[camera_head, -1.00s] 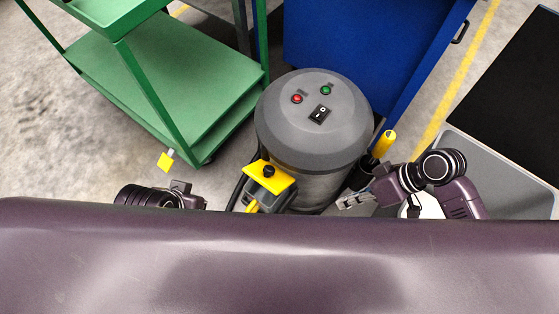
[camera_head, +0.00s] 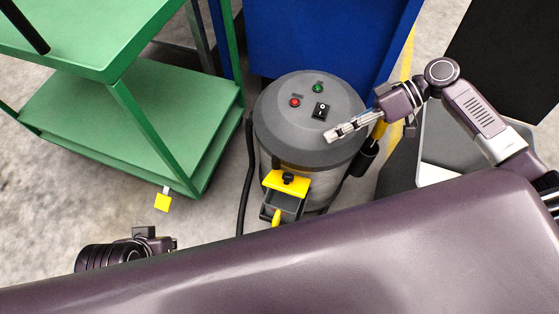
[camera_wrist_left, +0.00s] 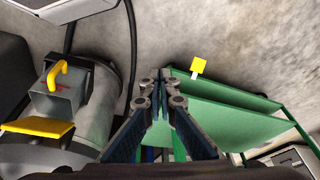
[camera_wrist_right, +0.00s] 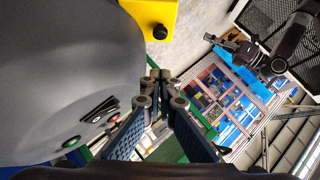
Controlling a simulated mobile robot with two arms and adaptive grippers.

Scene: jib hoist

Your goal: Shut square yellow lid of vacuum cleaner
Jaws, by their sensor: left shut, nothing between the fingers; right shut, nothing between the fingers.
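The vacuum cleaner (camera_head: 310,110) is a grey cylinder with a domed top. The square yellow lid (camera_head: 287,182) with a black knob is open, above a small grey box on its front. In the left wrist view the lid (camera_wrist_left: 40,127) sticks out from the box (camera_wrist_left: 62,95). In the right wrist view the lid (camera_wrist_right: 150,14) shows at the top edge. My right gripper (camera_head: 328,137) is shut and empty, over the dome's right side, behind and right of the lid. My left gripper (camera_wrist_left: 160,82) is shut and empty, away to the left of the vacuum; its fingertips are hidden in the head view.
A green shelf cart (camera_head: 130,130) stands left of the vacuum, with a yellow tag (camera_head: 163,202) near its corner. A blue cabinet (camera_head: 320,38) is behind. A black hose (camera_head: 247,180) runs down the vacuum's left side. Bare floor lies between cart and vacuum.

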